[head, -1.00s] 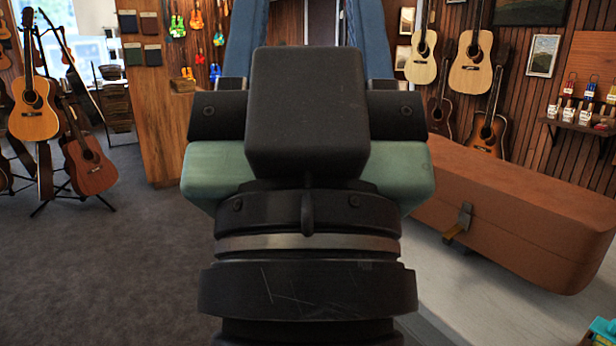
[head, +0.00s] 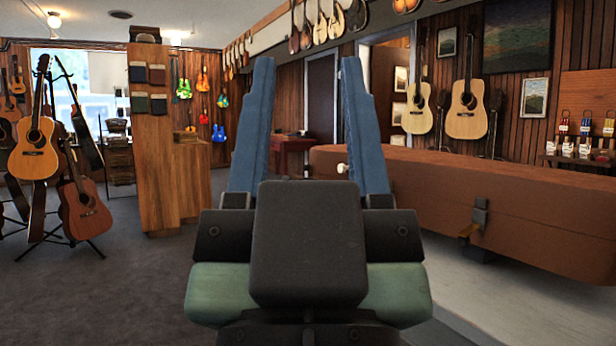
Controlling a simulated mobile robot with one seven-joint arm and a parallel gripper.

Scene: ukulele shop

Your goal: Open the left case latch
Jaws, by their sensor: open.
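A long brown case (head: 400,195) lies at the right, with its left end showing between my gripper's fingers. One latch (head: 478,216), a dark metal plate with a brass-coloured piece below it, is on the case's front face, to the right of my gripper. No other latch is clearly visible; my gripper covers part of the case's left front. My gripper (head: 308,64) has two long blue fingers, spread wide with nothing between them, pointing away from the camera. A small pale knob (head: 342,168) shows beside the right finger, near the case's left end; I cannot tell what it belongs to.
The case rests on a pale grey surface (head: 530,300). A shelf with small bottles (head: 580,150) is on the right wall, behind the case. Guitars on stands (head: 60,190) and a wooden pillar (head: 160,130) are at the left. Grey floor (head: 120,285) is clear at the lower left.

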